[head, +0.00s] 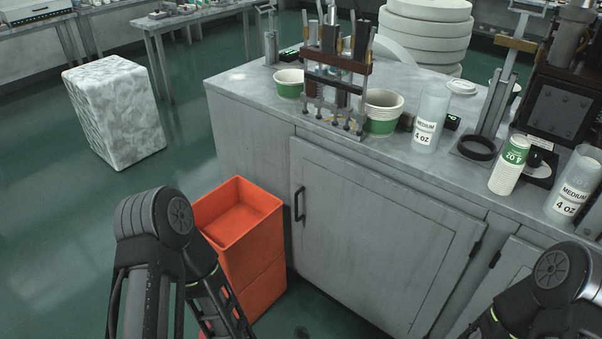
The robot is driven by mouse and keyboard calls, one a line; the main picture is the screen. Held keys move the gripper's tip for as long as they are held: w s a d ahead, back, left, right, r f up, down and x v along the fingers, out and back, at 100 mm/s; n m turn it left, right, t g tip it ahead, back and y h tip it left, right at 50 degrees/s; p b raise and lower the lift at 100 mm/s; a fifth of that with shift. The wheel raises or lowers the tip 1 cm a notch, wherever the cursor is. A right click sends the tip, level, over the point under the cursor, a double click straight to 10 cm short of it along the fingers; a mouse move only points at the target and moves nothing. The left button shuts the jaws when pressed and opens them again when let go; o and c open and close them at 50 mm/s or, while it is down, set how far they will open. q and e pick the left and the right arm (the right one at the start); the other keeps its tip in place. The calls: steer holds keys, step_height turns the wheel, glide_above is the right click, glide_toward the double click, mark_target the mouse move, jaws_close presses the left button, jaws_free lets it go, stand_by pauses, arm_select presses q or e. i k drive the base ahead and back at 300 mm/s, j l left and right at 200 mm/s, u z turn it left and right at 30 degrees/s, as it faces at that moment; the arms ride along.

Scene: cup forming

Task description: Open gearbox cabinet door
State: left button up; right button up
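A grey cabinet door (385,240) fills the front of the long metal cabinet in the head view. It looks shut, flush with its frame. Its black vertical handle (299,204) is on the left edge, and a dark hinge shows on the right edge. A second, similar door (512,272) is partly visible to the right, with its own handle (495,259). Which door is the gearbox one is not marked. My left arm is at the lower left and my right arm at the lower right; neither gripper's fingertips show.
Stacked orange bins (250,250) stand on the floor just left of the door, close to its handle side. The countertop (240,82) holds paper cups, cup sleeves and forming machinery. A wrapped white block (115,112) stands at the left. Green floor between is clear.

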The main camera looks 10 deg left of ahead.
mark_target(396, 253)
steer(key=i+j+z, duration=0.1)
steer(key=i+j, duration=0.15)
steer(key=i+j+z, duration=0.1)
steer(key=j, duration=0.35)
steer(key=i, duration=0.6)
